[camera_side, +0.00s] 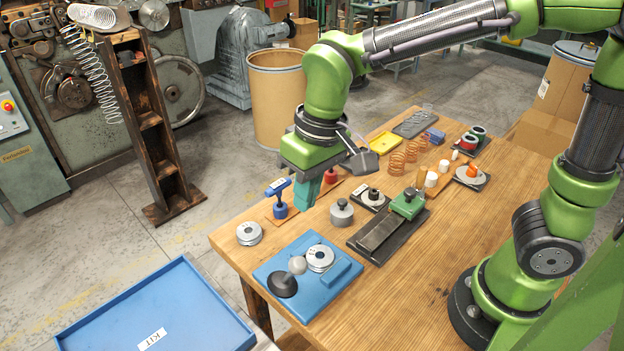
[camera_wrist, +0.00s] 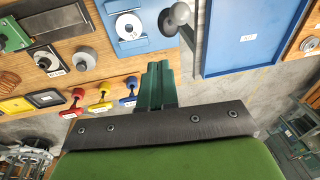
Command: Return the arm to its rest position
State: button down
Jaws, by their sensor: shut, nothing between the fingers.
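My gripper (camera_side: 306,203) hangs from my green arm over the far left part of the wooden table (camera_side: 455,240), fingers pointing down. Its teal fingers are together and hold nothing. In the side view they appear just right of a blue-handled tool (camera_side: 281,208) and in front of a red-handled tool (camera_side: 331,176); whether they touch either is hard to tell there.
A blue fixture plate (camera_side: 272,266) with a ball-topped post is at the table's front left. Grey weights (camera_side: 342,213) and a green-clamped block (camera_side: 407,204) stand right of my gripper. A blue KIT tray (camera_side: 120,305) lies beyond the table's left edge.

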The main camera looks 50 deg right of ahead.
jog(key=s+d+r+m+t, duration=0.2)
jog(key=s+d, duration=0.1)
jog(key=d, duration=0.3)
jog(key=s+d+r+m+t, duration=0.2)
jog(key=s+d+t, duration=0.1)
jog(key=d, duration=0.4)
jog(key=shift+s+d+y, duration=0.25)
jog(key=shift+s+y, duration=0.05)
jog(key=shift+s, duration=0.3)
